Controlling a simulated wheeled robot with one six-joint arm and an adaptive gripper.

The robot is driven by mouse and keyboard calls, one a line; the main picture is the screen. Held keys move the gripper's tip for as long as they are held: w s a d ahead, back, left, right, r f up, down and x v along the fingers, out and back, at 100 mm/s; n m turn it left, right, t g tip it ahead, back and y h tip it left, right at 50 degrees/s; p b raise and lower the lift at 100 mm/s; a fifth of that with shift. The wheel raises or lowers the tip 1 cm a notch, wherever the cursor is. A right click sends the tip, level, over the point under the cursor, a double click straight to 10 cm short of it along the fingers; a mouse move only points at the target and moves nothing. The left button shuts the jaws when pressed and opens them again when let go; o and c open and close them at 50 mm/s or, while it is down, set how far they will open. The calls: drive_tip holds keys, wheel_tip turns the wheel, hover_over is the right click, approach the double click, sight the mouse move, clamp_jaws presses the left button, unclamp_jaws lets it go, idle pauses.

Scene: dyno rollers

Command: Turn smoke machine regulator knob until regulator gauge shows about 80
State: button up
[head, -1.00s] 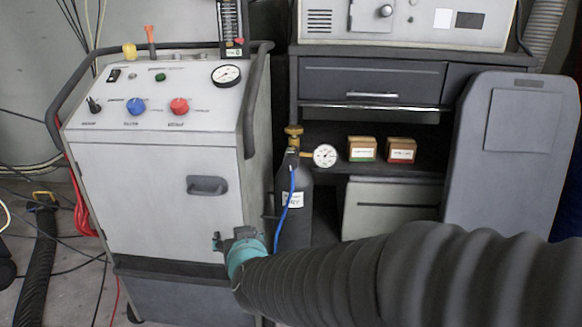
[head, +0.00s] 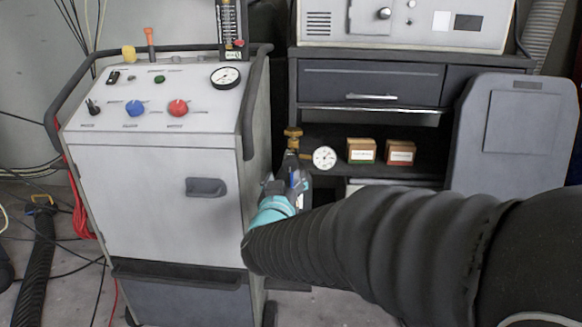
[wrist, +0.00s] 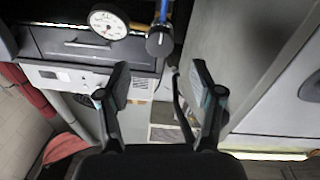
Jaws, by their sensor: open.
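The wheeled white cart (head: 165,183) on the left has a sloped panel with a blue knob (head: 135,108), a red knob (head: 178,108) and a white dial gauge (head: 226,75). In the wrist view my gripper (wrist: 161,88) is open and empty; a gauge (wrist: 108,21) and a dark round part (wrist: 159,43) show beyond the fingers. Needle readings are too small to tell.
Two small boxes, green-marked (head: 361,151) and red-marked (head: 400,152), stand on the shelf right of the bottle. A dark panel (head: 515,150) leans at the right. The cart's side handle (head: 252,105) is near the bottle. Cables lie on the left floor.

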sight(290, 166)
drive_tip(key=w, duration=0.7)
drive_tip(key=shift+w+d, duration=0.15)
drive_tip(key=shift+d, duration=0.1)
drive_tip(key=c, duration=1.1)
